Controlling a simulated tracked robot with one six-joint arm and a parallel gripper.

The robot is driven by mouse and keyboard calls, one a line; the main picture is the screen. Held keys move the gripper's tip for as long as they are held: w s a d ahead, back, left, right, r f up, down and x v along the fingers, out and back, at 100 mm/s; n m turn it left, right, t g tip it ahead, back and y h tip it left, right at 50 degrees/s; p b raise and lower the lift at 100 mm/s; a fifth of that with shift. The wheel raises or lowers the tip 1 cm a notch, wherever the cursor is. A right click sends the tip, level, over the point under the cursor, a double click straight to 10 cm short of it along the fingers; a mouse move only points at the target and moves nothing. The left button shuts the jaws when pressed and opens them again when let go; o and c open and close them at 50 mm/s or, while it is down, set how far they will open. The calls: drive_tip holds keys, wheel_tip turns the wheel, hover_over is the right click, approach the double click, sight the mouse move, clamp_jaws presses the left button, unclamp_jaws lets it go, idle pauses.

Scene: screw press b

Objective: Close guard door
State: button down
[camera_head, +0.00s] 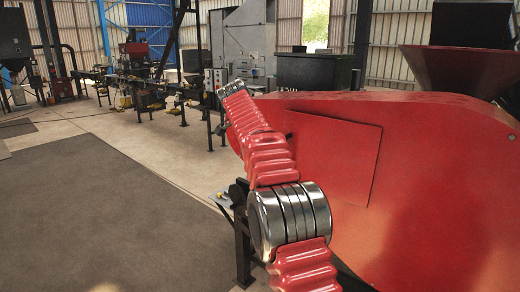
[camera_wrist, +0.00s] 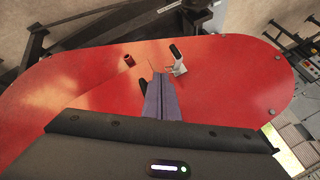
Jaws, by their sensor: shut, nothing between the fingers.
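A large red guard (camera_head: 440,190) with a rounded left end fills the right half of the head view. A flat rectangular panel (camera_head: 330,150) shows on its face. In the wrist view a red plate (camera_wrist: 230,75) with rounded ends and edge bolts lies in front of my gripper (camera_wrist: 161,76). The gripper's fingers are together and empty, pointing at the plate's middle. A black handle-like piece (camera_wrist: 177,51) and a small pale bracket (camera_wrist: 178,69) are just right of the fingertips. I cannot tell how far any door stands open. The head view does not show the fingers.
Dark frame bars (camera_wrist: 110,22) run behind the plate. In the head view, a red hopper (camera_head: 465,70) rises at the back right. The floor (camera_head: 90,220) at left is clear; machinery stands farther back.

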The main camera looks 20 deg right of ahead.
drive_tip(key=c, duration=2.5)
unclamp_jaws()
drive_tip(key=shift+c, duration=0.2)
